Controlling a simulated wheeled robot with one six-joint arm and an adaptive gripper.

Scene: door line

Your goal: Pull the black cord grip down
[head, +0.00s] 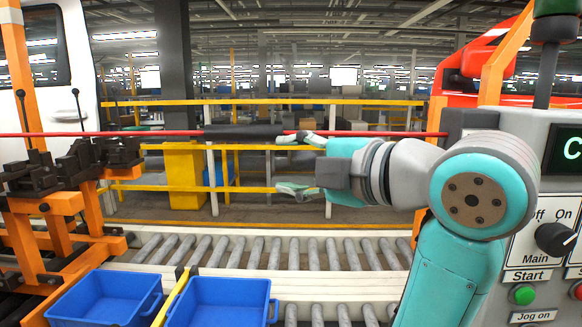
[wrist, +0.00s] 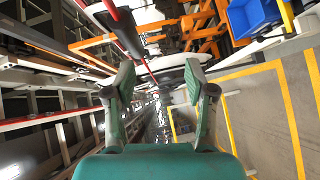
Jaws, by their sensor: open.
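The black cord grip (head: 243,132) is a dark sleeve on a taut red cord (head: 90,134) that runs level across the head view. My gripper (head: 298,163) reaches in from the right, open and empty, its fingers pointing left. Its upper finger overlaps the cord just right of the grip, and its lower finger is well below. In the wrist view the grip (wrist: 126,34) shows beyond the left finger at the upper left, outside the gap of my gripper (wrist: 160,72). Whether the upper finger touches the cord cannot be told.
A control panel (head: 552,215) with a knob and buttons stands at the right. A roller conveyor (head: 270,252) and blue bins (head: 215,300) lie below. Orange fixtures with black clamps (head: 75,165) stand left. Yellow railings (head: 270,102) run behind the cord.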

